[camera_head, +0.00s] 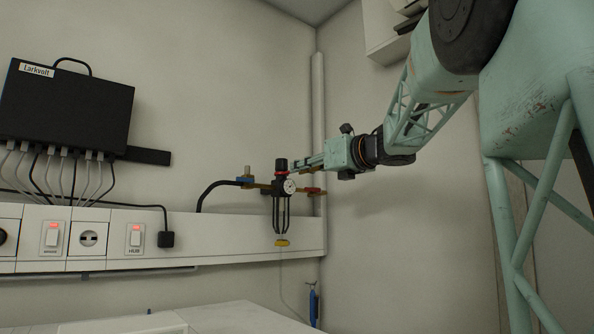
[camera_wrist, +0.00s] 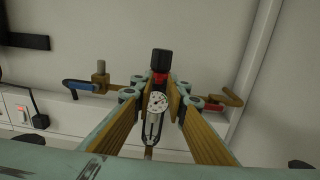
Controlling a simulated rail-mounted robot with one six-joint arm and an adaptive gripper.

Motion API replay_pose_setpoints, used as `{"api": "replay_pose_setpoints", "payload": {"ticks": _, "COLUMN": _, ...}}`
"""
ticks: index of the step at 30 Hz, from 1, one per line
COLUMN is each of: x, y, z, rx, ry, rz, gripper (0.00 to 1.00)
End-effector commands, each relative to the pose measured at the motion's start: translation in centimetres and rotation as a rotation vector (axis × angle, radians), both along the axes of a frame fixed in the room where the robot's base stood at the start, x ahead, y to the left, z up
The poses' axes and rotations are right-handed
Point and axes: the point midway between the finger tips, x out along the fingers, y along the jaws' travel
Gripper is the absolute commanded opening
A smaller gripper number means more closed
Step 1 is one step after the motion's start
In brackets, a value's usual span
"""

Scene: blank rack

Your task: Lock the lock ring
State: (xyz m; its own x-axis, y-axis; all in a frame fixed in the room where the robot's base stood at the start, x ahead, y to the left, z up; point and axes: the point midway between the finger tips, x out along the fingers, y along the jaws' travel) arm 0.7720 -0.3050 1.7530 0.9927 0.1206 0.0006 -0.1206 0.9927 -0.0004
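The lock ring (camera_head: 281,173) is a thin red band under the black knob (camera_head: 281,163) of a wall-mounted regulator with a round white gauge (camera_head: 290,187). In the wrist view the red ring (camera_wrist: 160,76) sits just below the knob (camera_wrist: 161,59), above the gauge (camera_wrist: 157,101). My gripper (camera_head: 298,165) comes in from the right, level with the knob and ring. In the wrist view the brown-padded fingers of my gripper (camera_wrist: 162,84) flank the regulator on both sides around ring height. Whether the pads touch it is too small to tell.
Pipes with a blue-handled valve (camera_head: 245,180) and a red-handled valve (camera_head: 311,190) stick out on either side of the regulator. A black hose (camera_head: 208,191) runs left. A white wall duct (camera_head: 215,228) lies behind and a vertical pipe (camera_head: 318,110) stands in the corner.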

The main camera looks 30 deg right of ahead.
Motion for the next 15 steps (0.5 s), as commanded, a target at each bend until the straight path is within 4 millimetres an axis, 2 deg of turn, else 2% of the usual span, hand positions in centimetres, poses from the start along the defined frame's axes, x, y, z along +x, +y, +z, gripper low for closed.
{"api": "replay_pose_setpoints", "payload": {"ticks": 15, "x": -6.2, "y": -0.9, "z": 0.0, "rx": 0.000, "ry": 0.000, "rz": -0.003, "gripper": 0.14}}
